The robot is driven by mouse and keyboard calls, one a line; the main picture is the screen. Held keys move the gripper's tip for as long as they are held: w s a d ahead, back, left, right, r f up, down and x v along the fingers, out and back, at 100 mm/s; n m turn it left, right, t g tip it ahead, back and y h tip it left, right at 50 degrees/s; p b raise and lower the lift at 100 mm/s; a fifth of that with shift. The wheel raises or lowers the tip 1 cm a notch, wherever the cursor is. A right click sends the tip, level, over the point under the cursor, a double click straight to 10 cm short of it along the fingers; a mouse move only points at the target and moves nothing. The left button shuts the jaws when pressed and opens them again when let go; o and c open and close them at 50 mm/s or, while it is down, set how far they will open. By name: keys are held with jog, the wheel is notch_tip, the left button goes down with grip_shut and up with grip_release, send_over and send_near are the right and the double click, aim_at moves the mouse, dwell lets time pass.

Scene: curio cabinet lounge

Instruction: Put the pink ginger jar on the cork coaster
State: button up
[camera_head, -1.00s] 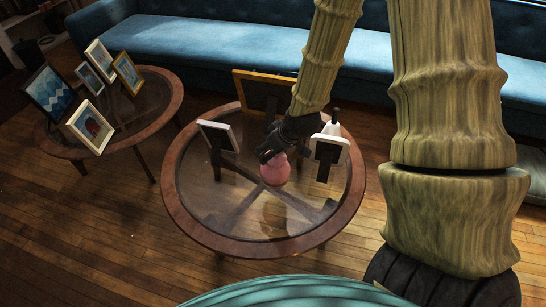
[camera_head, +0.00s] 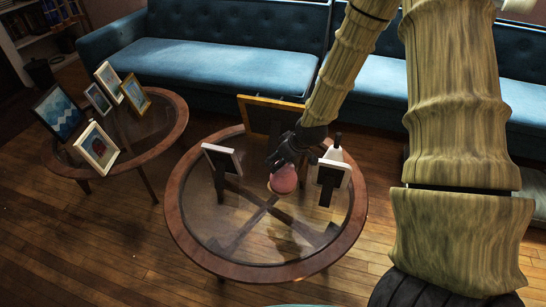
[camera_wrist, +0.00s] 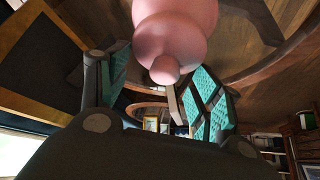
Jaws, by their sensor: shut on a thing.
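The pink ginger jar (camera_head: 284,180) is at my gripper (camera_head: 287,160), over the round glass-topped table (camera_head: 176,224) between small standing frames. In the wrist view the jar (camera_wrist: 178,32) shows large at the top, its small knob between the teal-padded fingers (camera_wrist: 160,90). My gripper is shut on it. A thin pale edge shows at the jar's lower left in the head view; I cannot tell whether it is the cork coaster. No coaster is clearly visible, and whether the jar touches anything below is unclear.
A white frame (camera_head: 236,161) stands left of the jar, another frame (camera_head: 332,180) right, with a white bottle-like thing (camera_head: 334,153) behind it. A larger gold-edged frame (camera_head: 262,101) stands at the back. The table's front is clear. A second table (camera_head: 168,145) holds several frames.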

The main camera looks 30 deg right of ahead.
jog(key=w+d+f+b, duration=0.1)
jog(key=w+f, duration=0.3)
jog(key=w, duration=0.3)
jog(key=shift+w+d+b, duration=0.15)
jog(key=shift+d+b, duration=0.15)
jog(key=shift+b, duration=0.1)
jog(key=shift+f, duration=0.15)
jog(key=o, duration=1.6)
jog(key=p+v, duration=0.2)
jog(key=v, duration=1)
